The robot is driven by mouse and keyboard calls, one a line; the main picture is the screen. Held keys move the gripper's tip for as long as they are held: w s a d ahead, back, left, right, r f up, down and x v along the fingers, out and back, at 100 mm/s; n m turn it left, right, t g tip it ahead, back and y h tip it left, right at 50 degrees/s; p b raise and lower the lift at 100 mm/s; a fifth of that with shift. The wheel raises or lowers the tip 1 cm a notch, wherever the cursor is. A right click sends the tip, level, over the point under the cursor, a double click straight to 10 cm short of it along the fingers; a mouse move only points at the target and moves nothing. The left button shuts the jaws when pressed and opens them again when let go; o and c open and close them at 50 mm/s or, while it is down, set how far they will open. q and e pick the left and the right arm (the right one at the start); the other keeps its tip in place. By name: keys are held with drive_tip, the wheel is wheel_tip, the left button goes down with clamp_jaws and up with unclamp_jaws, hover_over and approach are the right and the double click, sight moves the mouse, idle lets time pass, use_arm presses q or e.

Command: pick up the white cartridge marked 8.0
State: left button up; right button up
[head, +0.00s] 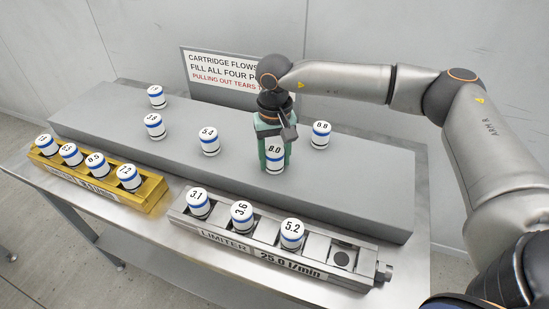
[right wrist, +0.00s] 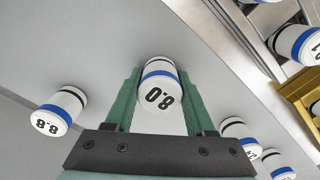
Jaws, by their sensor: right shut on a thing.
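The white cartridge marked 8.0 (head: 275,157) has a blue band and a black band and is upright at the grey raised block. It also shows in the right wrist view (right wrist: 160,92), between the green fingers. My right gripper (head: 275,150) has come down from above and is shut on this cartridge, one finger on each side. I cannot tell whether the cartridge's base still touches the block. My left gripper is not in the head view.
The cartridge marked 8.8 (head: 320,135) stands right of the gripper; 5.4 (head: 209,141) and others stand left. A silver limiter rack (head: 222,236) holds three cartridges, with one empty pocket (head: 341,259) at its right. A gold rack (head: 152,193) is full. A sign (head: 222,70) stands behind.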

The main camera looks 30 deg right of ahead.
clamp_jaws()
drive_tip(key=shift+r, duration=0.1)
